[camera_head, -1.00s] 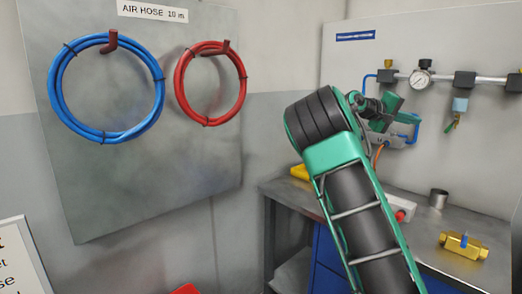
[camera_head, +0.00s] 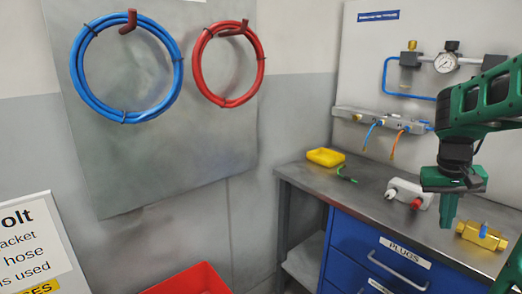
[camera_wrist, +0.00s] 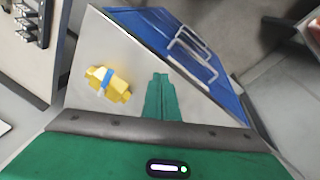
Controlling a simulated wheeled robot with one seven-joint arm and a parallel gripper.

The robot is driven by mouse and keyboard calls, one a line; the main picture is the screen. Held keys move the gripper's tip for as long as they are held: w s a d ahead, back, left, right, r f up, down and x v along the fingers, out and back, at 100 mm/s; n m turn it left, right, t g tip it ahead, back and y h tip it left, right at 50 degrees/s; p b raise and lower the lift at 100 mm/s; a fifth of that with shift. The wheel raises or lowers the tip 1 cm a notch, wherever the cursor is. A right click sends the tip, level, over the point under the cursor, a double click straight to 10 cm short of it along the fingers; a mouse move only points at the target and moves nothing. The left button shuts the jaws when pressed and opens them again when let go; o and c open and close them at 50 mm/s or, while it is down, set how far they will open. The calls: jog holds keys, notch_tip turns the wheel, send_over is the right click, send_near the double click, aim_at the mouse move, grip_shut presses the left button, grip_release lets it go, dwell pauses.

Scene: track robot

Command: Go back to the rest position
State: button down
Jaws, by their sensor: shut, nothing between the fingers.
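My gripper (camera_head: 448,208) hangs at the right of the head view, pointing down over the front part of the workbench (camera_head: 300,172). Its green fingers are together with nothing between them. In the wrist view the closed fingers (camera_wrist: 160,98) show at the middle, above the grey bench top. A brass valve with a blue handle (camera_head: 481,235) lies on the bench to the right of the gripper in the head view. It also shows in the wrist view, left of the fingers (camera_wrist: 107,84). Part of my green arm runs off the right edge of the head view.
A yellow tray (camera_head: 326,157), a green hose piece (camera_head: 346,175) and a white-and-red fitting (camera_head: 408,194) are on the bench. Blue drawers (camera_head: 350,240) are below. Blue (camera_head: 127,119) and red hoses (camera_head: 234,98) hang on the wall panel. A red bin (camera_head: 190,280) stands in front.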

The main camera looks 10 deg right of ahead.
jog(key=c, duration=2.1)
grip_release()
jog(key=s+a+f+y, duration=0.1)
jog(key=s+a, duration=0.3)
jog(key=a, duration=0.1)
jog(key=s+a+f+y, duration=0.1)
jog(key=s+a+f, duration=0.1)
jog(key=s+a, duration=0.3)
jog(key=s+a+f+y, duration=0.1)
jog(key=s+a, duration=0.4)
jog(key=a, duration=0.2)
jog(key=shift+f, duration=0.35)
jog(key=shift+o, duration=1.3)
jog(key=shift+a, duration=0.1)
jog(key=shift+s, duration=0.1)
